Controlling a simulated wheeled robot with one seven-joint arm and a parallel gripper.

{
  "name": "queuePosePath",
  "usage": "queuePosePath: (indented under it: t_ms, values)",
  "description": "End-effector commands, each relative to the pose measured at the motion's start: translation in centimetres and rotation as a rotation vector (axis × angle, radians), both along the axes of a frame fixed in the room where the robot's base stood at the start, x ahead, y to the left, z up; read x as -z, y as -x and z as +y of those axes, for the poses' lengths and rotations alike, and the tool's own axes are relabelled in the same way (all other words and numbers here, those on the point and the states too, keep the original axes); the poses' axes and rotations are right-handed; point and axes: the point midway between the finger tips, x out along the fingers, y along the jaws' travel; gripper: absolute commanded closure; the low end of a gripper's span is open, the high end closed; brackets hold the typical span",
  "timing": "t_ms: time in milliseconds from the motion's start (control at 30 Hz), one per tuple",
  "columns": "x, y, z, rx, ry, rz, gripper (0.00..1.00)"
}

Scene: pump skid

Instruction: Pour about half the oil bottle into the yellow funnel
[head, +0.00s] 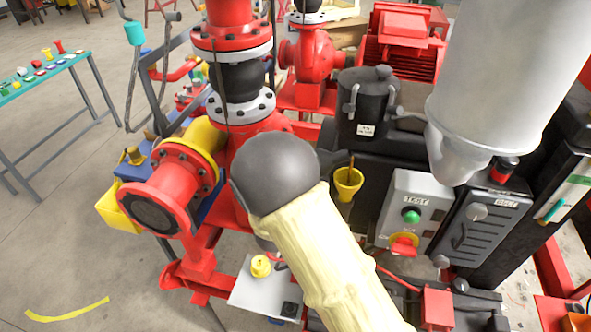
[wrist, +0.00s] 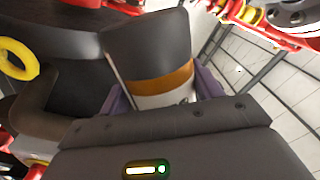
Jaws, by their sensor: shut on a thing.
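The yellow funnel (head: 348,180) stands upright in the head view, just right of my arm's dark rounded joint. A thin brown streak runs down into its mouth; I cannot tell whether it is oil or a rod. In the wrist view my gripper (wrist: 162,93) is shut on the oil bottle (wrist: 150,50), a dark body with an orange-brown band and a white part. Purple finger pads sit on both sides. The bottle looks tilted; its mouth is out of sight. My arm hides gripper and bottle in the head view. A yellow ring (wrist: 18,57), possibly the funnel rim, shows at wrist left.
A black lidded canister (head: 368,105) stands behind the funnel. A grey control box (head: 412,212) with a green button and red switch is to its right. Red flanged piping (head: 170,190) is left. A white plate (head: 262,290) bears a yellow cap. Open floor lies at far left.

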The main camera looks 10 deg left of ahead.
Motion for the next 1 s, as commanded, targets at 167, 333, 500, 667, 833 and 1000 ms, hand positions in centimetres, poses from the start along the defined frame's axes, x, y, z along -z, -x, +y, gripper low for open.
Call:
queuePosePath:
  t_ms: [167,333,500,667,833,1000]
  values:
    - [-0.19,0.07,0.31,-0.004,-0.02,-0.004,0.65]
    - [-0.36,0.15,0.51,-0.007,-0.031,-0.004,0.65]
    - [-0.41,0.17,0.55,-0.007,-0.031,-0.004,0.65]
    - [-0.41,0.15,0.51,-0.007,-0.031,-0.004,0.65]
    - [-0.4,0.12,0.46,-0.006,-0.031,-0.004,0.65]
    - [-0.36,0.1,0.43,-0.005,-0.031,-0.004,0.65]
